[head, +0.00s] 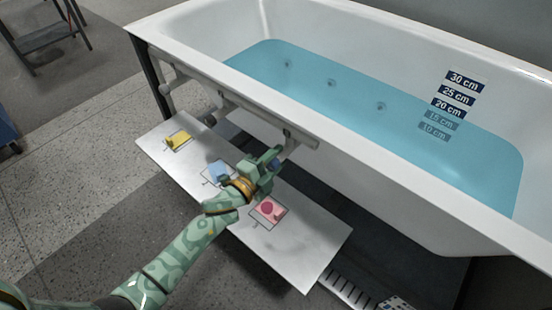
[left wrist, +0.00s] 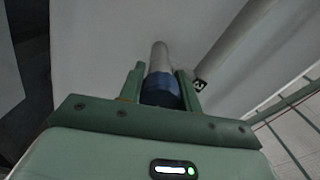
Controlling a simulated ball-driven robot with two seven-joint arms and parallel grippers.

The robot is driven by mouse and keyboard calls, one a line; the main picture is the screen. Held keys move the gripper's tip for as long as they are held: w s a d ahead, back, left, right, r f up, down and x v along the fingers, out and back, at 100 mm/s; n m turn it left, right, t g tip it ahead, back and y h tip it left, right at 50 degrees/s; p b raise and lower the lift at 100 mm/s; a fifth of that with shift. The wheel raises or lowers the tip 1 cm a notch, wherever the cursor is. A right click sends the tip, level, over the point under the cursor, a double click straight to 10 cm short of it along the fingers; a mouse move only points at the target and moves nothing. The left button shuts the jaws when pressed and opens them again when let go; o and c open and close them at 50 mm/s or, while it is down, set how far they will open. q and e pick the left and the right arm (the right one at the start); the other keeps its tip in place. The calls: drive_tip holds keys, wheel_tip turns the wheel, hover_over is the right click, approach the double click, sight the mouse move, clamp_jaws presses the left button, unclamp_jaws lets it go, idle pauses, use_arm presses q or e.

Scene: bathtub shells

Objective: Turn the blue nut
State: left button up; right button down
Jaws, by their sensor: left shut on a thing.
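My left gripper (head: 268,166) reaches in beside the bathtub's near side, just below its pipework. In the left wrist view, the two green fingers (left wrist: 160,86) stand on either side of the blue nut (left wrist: 160,92) and are shut on it. A grey pipe (left wrist: 160,58) runs on from the nut, away from the gripper. In the head view only a small blue patch of the nut (head: 274,163) shows between the fingers; the rest is hidden by the gripper. My right gripper is not in view.
The white bathtub (head: 390,165) holds blue water (head: 340,95). A pale pipe (head: 240,103) runs along its near side. Below lies a light panel (head: 295,265) with yellow (head: 178,138), blue (head: 218,172) and pink (head: 272,208) marked patches.

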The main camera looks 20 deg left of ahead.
use_arm(q)
drive_tip(key=shift+f, duration=0.15)
drive_tip(key=shift+m, duration=0.3)
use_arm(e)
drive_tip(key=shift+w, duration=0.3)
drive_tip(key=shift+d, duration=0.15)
use_arm(q)
drive_tip(key=o, duration=1)
drive_tip(key=shift+c, duration=0.2)
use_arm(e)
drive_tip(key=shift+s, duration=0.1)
